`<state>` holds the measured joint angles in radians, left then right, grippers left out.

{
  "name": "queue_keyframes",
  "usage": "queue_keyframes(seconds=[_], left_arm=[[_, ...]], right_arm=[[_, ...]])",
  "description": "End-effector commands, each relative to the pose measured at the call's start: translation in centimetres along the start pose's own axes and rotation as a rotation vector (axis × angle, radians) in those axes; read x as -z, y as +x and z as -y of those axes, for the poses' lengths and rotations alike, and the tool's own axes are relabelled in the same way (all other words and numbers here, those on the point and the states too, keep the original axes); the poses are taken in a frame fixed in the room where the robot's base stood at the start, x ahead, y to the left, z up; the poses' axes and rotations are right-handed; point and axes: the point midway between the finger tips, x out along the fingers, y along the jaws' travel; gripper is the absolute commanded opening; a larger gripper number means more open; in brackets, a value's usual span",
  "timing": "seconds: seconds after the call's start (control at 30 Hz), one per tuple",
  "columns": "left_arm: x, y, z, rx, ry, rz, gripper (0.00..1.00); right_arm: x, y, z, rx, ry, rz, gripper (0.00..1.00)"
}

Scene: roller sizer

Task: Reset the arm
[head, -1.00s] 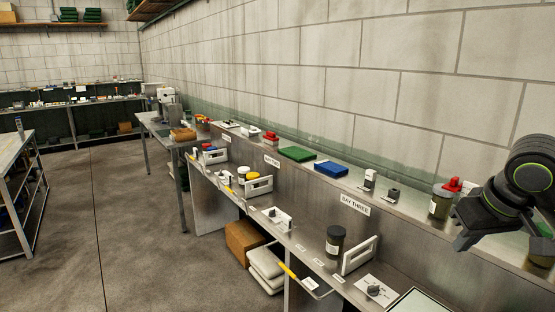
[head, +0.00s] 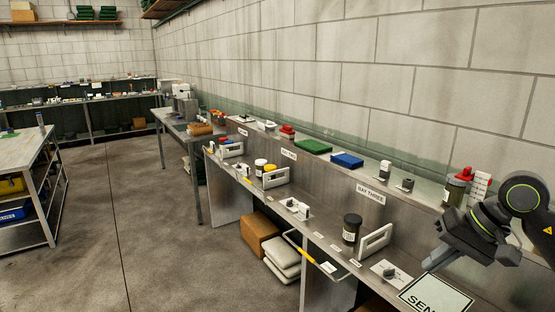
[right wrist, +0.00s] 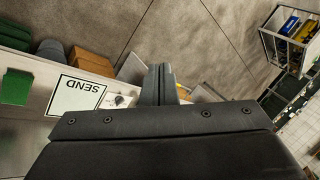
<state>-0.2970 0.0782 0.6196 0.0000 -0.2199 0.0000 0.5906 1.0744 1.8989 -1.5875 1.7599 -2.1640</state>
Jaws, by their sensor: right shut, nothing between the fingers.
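My right gripper (head: 433,262) is at the right of the head view, above the near end of the long metal bench (head: 330,235). It is shut and empty. In the right wrist view its closed fingers (right wrist: 160,84) point out past the bench edge towards the floor. A white SEND plate (head: 436,297) lies below the gripper; it also shows in the right wrist view (right wrist: 77,95). The gripper is apart from the bench things. My left gripper is not in either view.
A dark jar (head: 351,229) and a white handled frame (head: 374,243) stand left of the gripper. A knob on a white plate (head: 389,272) is close by. The floor (head: 150,235) left of the bench is open.

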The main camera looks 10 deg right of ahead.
Motion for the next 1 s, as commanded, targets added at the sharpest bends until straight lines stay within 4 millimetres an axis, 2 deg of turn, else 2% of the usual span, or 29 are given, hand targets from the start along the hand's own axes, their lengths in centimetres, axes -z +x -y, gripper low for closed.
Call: queue_keyframes(seconds=[0.03,0.17,0.27,0.37,0.47,0.53,0.63,0.7,0.73,0.87,0.97,1.0], left_arm=[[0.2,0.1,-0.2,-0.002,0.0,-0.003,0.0],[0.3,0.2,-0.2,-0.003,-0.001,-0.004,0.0],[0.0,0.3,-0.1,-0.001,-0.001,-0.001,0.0],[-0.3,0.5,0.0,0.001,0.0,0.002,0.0],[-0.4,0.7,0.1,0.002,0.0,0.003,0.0],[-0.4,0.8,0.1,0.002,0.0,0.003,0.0],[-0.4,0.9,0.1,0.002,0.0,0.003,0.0],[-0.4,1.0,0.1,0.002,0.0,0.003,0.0],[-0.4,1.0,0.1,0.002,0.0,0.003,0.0],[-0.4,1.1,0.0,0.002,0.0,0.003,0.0],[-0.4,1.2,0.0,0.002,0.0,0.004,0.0],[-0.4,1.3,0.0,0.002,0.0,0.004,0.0]], right_arm=[[-0.1,1.4,0.2,0.065,0.079,0.04,0.0],[0.1,4.5,1.1,0.252,0.332,0.156,0.0],[0.6,7.4,1.6,0.43,0.619,0.286,0.0],[1.8,10.8,1.1,0.638,1.033,0.466,0.0],[3.6,14.6,-1.3,0.833,1.503,0.666,0.0],[4.6,17.8,-4.3,0.957,1.846,0.806,0.0],[5.0,22.8,-10.0,1.119,2.322,0.992,0.0],[4.3,26.1,-14.1,1.216,2.602,1.094,0.0],[3.8,27.5,-15.8,-1.213,-2.619,-1.094,0.0],[0.1,33.3,-23.0,-1.012,-2.222,-0.896,0.0],[-4.0,37.5,-27.9,-0.896,-1.943,-0.754,0.0],[-6.0,39.0,-29.7,-0.857,-1.837,-0.7,0.0]])
